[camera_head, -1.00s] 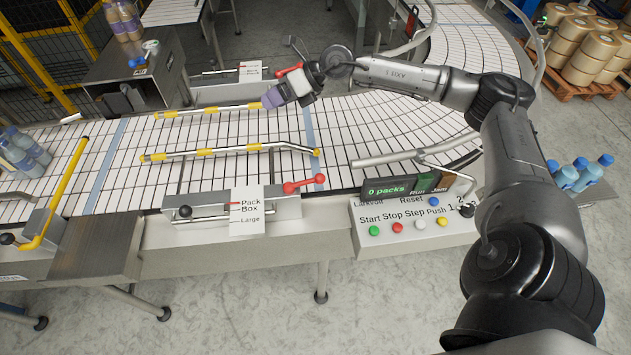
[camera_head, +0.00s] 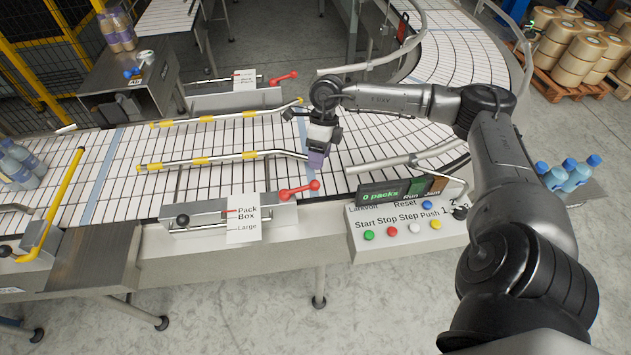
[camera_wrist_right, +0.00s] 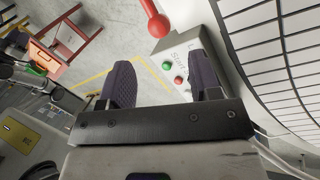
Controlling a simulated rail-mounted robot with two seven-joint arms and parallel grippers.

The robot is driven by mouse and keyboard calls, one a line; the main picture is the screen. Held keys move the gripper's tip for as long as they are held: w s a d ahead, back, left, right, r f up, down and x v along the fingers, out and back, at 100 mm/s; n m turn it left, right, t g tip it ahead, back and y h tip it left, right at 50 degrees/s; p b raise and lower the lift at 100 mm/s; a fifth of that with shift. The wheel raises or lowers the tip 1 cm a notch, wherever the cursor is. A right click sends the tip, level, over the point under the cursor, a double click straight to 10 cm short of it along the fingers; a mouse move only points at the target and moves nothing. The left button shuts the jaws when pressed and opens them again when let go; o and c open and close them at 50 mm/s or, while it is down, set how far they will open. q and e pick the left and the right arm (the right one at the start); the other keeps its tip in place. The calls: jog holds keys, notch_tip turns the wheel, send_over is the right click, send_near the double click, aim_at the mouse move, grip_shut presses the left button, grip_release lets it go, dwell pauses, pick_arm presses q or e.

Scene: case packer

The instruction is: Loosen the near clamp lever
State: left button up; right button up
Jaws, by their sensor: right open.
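The near clamp lever (camera_head: 300,191) is red with a ball at its end. It sits at the right end of the near clamp block, and its handle points right and slightly up. My right gripper (camera_head: 316,168) has purple fingers pointing down, just beyond and above the lever, apart from it. In the right wrist view the gripper (camera_wrist_right: 162,72) is open and empty. My left gripper is not in view.
The near guide rail (camera_head: 220,159) runs just beyond the clamp. A pack box scale plate (camera_head: 244,219) stands left of the lever. The button panel (camera_head: 410,228) is to its right. The far clamp's red lever (camera_head: 284,79) is across the conveyor (camera_head: 215,137).

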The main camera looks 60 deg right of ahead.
aim_at(315, 181)
jog(key=p+x, duration=0.2)
jog(key=x, duration=0.6)
jog(key=shift+a+r, duration=0.1)
jog(key=shift+a+f+p, duration=0.15)
jog(key=shift+f+p, duration=0.15)
jog(key=shift+f, duration=0.35)
jog(key=shift+c, duration=0.4)
grip_shut()
